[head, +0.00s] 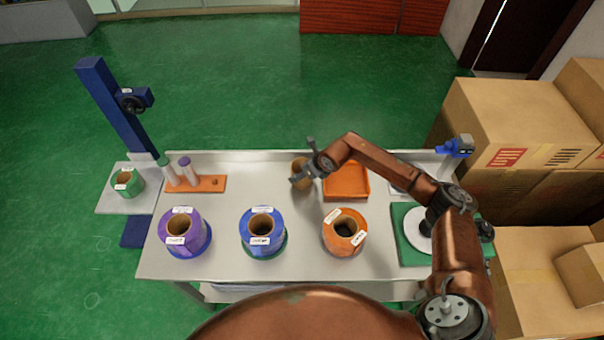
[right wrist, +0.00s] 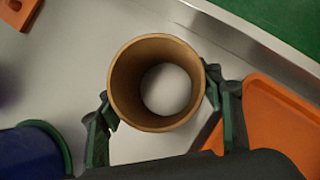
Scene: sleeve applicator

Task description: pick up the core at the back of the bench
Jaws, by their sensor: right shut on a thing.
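The core, a plain brown cardboard tube (head: 298,168), stands upright at the back of the bench, left of the orange tray. In the right wrist view I look down into the open core (right wrist: 127,80) and see a pale round surface through it. My right gripper (head: 309,172) reaches it from the right. Its two fingers (right wrist: 160,100) are shut on the core's outside, one on each side. I cannot tell whether the core's lower end touches the bench. My left gripper is not in view.
The orange tray (head: 346,196) is close to the core's right. Purple (head: 184,247), blue (head: 262,248) and orange (head: 335,245) labelled rolls stand along the front of the bench (head: 215,265). An orange rack (head: 205,184) with upright tubes is at back left. Cardboard boxes (head: 510,115) stand right.

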